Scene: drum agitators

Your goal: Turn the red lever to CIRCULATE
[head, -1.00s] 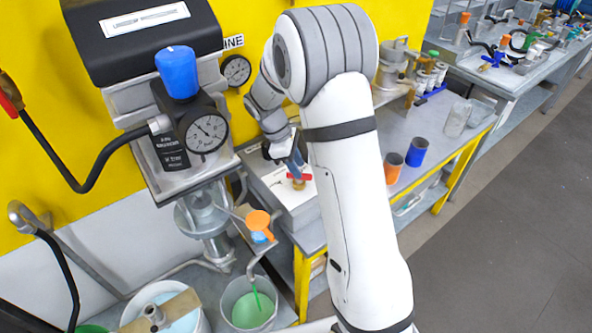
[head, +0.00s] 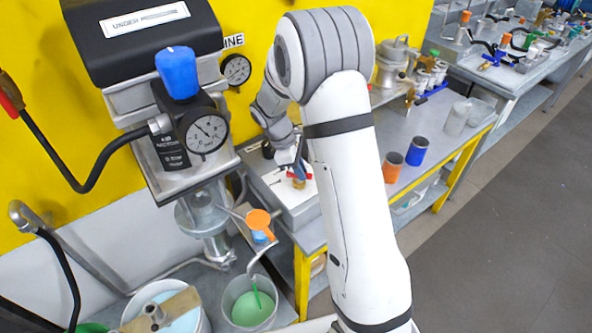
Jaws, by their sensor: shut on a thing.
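The red lever (head: 308,175) sits on a brass valve (head: 299,184) on top of the grey box with a white label plate (head: 277,186), in the middle of the head view. Only a small red end of the lever shows; my gripper (head: 300,171) covers most of it. My gripper points down over the valve and is shut on the lever. The words on the label plate are too small to read, so I cannot tell which mark the lever points to.
An agitator with a blue cap (head: 177,72) and a dial gauge (head: 206,131) stands at left. An orange lever (head: 258,221) and a bucket of green liquid (head: 249,302) are below. Orange (head: 393,167) and blue (head: 416,151) cups stand on the bench right of my arm.

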